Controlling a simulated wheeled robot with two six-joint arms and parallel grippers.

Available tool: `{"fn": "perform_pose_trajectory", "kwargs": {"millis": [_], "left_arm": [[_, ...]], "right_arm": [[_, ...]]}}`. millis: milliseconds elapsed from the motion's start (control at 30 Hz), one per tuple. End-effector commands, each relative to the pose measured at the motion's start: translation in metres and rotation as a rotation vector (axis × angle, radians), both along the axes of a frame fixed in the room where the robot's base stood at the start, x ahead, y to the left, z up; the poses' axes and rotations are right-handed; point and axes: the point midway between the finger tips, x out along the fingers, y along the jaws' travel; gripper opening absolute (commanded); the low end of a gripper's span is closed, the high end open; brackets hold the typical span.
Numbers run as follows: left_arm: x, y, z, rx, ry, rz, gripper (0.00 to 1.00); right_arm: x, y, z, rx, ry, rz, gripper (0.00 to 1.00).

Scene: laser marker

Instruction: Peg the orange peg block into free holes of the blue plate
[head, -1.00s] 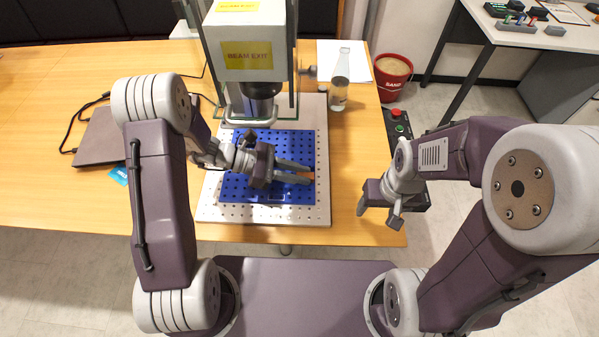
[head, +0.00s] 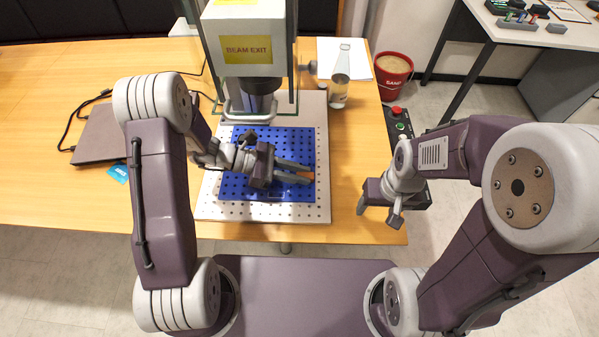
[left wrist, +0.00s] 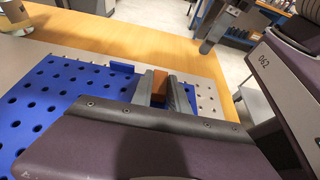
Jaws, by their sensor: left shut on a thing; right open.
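The blue plate (head: 237,187) with its grid of holes lies on a pale perforated base under the laser head. My left gripper (head: 309,174) is over the right part of the plate, shut on the orange peg block (left wrist: 159,85). In the left wrist view the block sits between the two fingers, near the plate's edge; its underside is hidden, so I cannot tell whether its pegs are in holes. A small blue block (left wrist: 122,68) is on the plate near that edge. My right gripper (head: 378,217) is open and empty, right of the plate near the table's front edge.
The laser marker (head: 252,45) stands over the back of the base (head: 212,211). A glass bottle (head: 340,85) stands behind right. A control box with a red button (head: 396,111) is at the table's right edge. A laptop (head: 101,139) lies left.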

Motion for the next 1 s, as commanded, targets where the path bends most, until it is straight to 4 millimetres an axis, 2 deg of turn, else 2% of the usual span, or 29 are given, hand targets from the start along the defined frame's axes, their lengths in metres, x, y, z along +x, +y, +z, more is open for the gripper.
{"fn": "perform_pose_trajectory", "kwargs": {"millis": [33, 100, 467, 800, 1000], "left_arm": [[0.0, 0.0, 0.0, 0.0, 0.0, 0.0, 0.28], [0.0, 0.0, 0.0, 0.0, 0.0, 0.0, 0.45], [0.001, 0.005, 0.003, -0.001, -0.001, 0.003, 0.45], [0.001, 0.069, 0.03, 0.001, -0.002, 0.005, 0.45], [0.0, 0.084, 0.035, 0.0, 0.0, 0.0, 0.45]], "right_arm": [[0.0, 0.0, 0.0, 0.0, 0.0, 0.0, 0.64], [0.0, 0.0, 0.0, 0.0, 0.0, 0.0, 0.64], [0.0, 0.0, 0.002, 0.0, 0.0, 0.0, 0.64], [0.0, 0.0, 0.014, 0.0, 0.0, 0.0, 0.64], [0.0, 0.0, 0.015, 0.0, 0.0, 0.0, 0.64]]}}
